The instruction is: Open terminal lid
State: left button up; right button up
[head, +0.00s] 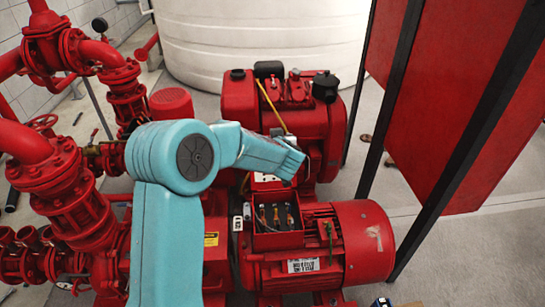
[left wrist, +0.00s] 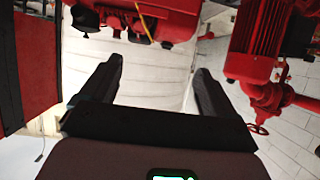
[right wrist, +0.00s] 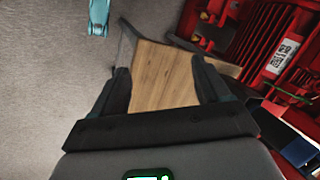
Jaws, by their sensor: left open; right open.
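The terminal box (head: 278,222) sits on top of the red motor (head: 362,240) in the head view. Its top looks open, with dark terminals and copper-coloured parts showing inside. A pale and red panel (head: 263,181) stands behind it, partly hidden by my teal left arm; I cannot tell if it is the lid. The left arm ends above and behind the box, and its gripper is mostly hidden there. In the left wrist view the left gripper (left wrist: 155,88) is open and empty. In the right wrist view the right gripper (right wrist: 162,82) is open, with a wooden surface (right wrist: 165,70) showing between its fingers.
A red engine (head: 290,110) stands behind the motor, with a white tank (head: 265,45) beyond. Red pipes and valves (head: 70,200) crowd the left. A red panel on black posts (head: 455,105) stands at right. Grey floor (head: 470,260) is open at the lower right.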

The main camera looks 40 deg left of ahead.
notch_tip(320, 180, down, 6)
jog(key=b, duration=0.3)
jog(key=shift+r, duration=0.1)
pick_arm(q)
jog(key=shift+t, duration=0.3)
jog(key=f+x, duration=0.1)
jog(key=x, duration=0.4)
jog(key=d+f+x, duration=0.1)
jog(key=x, duration=0.5)
jog(key=f+x, duration=0.1)
jog(key=x, duration=0.4)
jog(key=shift+w+d+f, duration=0.15)
jog(key=shift+w+f, duration=0.1)
jog(key=shift+f, duration=0.05)
pick_arm(e)
jog(key=shift+r, duration=0.1)
